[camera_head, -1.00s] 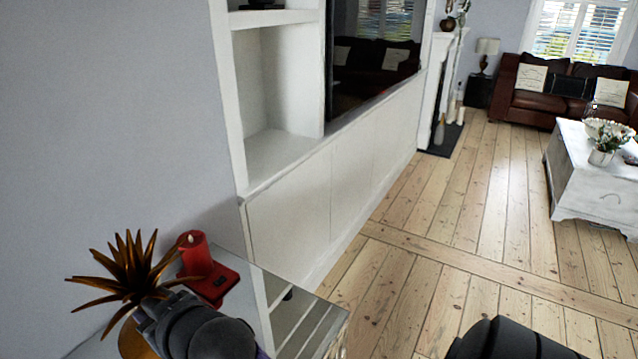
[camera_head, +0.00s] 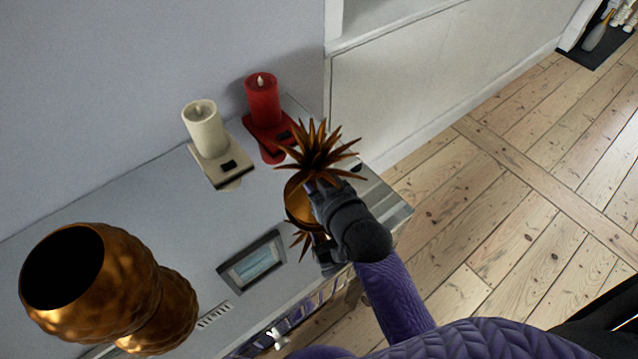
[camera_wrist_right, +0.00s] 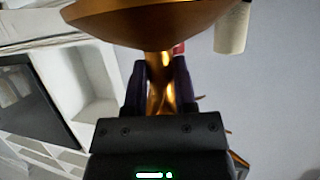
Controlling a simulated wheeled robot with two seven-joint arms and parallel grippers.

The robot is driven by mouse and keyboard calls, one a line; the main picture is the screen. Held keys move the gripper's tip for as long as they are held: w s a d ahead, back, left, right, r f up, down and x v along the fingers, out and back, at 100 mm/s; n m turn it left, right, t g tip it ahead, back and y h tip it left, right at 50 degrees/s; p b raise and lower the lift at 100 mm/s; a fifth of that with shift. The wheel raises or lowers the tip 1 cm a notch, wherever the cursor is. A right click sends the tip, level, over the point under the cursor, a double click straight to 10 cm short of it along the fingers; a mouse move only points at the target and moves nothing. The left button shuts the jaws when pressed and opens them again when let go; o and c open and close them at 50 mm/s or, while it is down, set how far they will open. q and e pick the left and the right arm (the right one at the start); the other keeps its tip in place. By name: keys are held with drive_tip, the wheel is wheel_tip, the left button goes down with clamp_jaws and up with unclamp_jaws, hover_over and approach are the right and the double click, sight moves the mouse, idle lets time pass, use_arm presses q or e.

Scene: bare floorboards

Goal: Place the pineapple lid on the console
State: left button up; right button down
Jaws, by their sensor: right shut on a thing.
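The pineapple lid (camera_head: 300,199) is gold with a crown of spiky brown leaves. My right gripper (camera_head: 322,192) is shut on it, over the right end of the console (camera_head: 130,215). In the right wrist view the lid (camera_wrist_right: 150,16) shows as a wide gold dish, with its narrow gold neck between my right fingers (camera_wrist_right: 161,88). A second set of leaves below it looks like a reflection in the shiny console top; the gap to the top is hard to judge. My left gripper is not in view.
A gold open-topped vessel (camera_head: 125,275) stands at the console's left. A white candle (camera_head: 205,130) and a red candle (camera_head: 263,100) stand at the back on small bases. A small framed item (camera_head: 252,262) shows near the front. Bare console top lies between vessel and candles.

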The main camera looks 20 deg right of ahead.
drive_tip(key=shift+f, duration=0.2)
drive_tip(key=shift+s+f, duration=0.2)
drive_tip(key=shift+f, duration=0.05)
drive_tip(key=shift+c, duration=2)
unclamp_jaws()
drive_tip(key=shift+f, duration=0.2)
drive_tip(key=shift+s, duration=0.1)
drive_tip(key=shift+s+r+p, duration=0.2)
drive_tip(key=shift+r+p, duration=0.05)
drive_tip(key=shift+r, duration=0.2)
drive_tip(key=shift+s+r+p, duration=0.2)
drive_tip(key=shift+r, duration=0.25)
drive_tip(key=p+v, duration=0.3)
drive_tip(key=v, duration=0.7)
drive_tip(key=shift+s+r, duration=0.25)
drive_tip(key=shift+d, duration=0.15)
